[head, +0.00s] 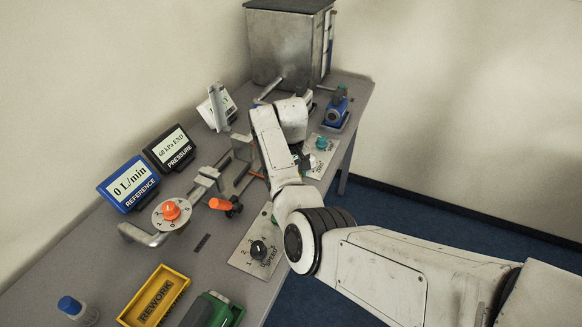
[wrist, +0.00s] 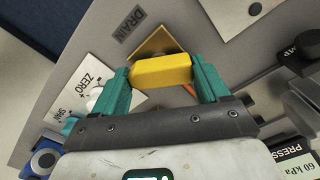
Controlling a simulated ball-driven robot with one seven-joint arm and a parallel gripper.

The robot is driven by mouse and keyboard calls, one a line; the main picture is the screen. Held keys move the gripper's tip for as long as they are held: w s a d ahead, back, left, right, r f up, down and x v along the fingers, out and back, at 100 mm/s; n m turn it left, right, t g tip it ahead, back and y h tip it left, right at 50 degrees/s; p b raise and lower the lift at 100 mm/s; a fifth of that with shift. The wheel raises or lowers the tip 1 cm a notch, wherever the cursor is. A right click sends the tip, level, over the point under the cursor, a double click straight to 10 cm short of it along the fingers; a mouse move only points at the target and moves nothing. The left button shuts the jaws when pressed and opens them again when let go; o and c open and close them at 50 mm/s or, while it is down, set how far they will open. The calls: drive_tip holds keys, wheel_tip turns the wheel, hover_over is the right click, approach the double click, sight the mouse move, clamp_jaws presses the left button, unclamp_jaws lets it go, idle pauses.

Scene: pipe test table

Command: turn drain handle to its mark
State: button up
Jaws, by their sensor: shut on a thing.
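The yellow drain handle (wrist: 160,73) is in the upper middle of the wrist view, lying nearly level across the picture. My gripper (wrist: 162,76) has its two teal fingers at either end of the handle and is shut on it. Behind the handle is a tan, diamond-shaped plate (wrist: 158,42). A DRAIN label (wrist: 138,26) is on the grey surface beside it. The mark cannot be made out clearly; a small orange edge shows by the right finger. In the head view my arm hides the handle and the fingertips.
In the wrist view a white ZERO and SPAN plate (wrist: 92,84) lies left of the fingers. The head view shows a REFERENCE display (head: 128,184) reading 0 L/min, a PRESSURE display (head: 170,148), an orange-handled valve (head: 222,204), a SPEED knob (head: 258,249) and a yellow REWORK bin (head: 153,297).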

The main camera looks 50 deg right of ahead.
drive_tip(key=n+p, duration=0.2)
drive_tip(key=n, duration=0.1)
drive_tip(key=shift+r, duration=0.15)
drive_tip(key=shift+w+n+p, duration=0.1)
drive_tip(key=shift+n+p, duration=0.4)
drive_tip(key=shift+n, duration=1.1)
drive_tip(key=o, duration=1.1)
drive_tip(key=shift+c, duration=0.2)
wheel_tip(320, 180, up, 11)
drive_tip(key=b, duration=0.1)
drive_tip(key=shift+f, duration=0.2)
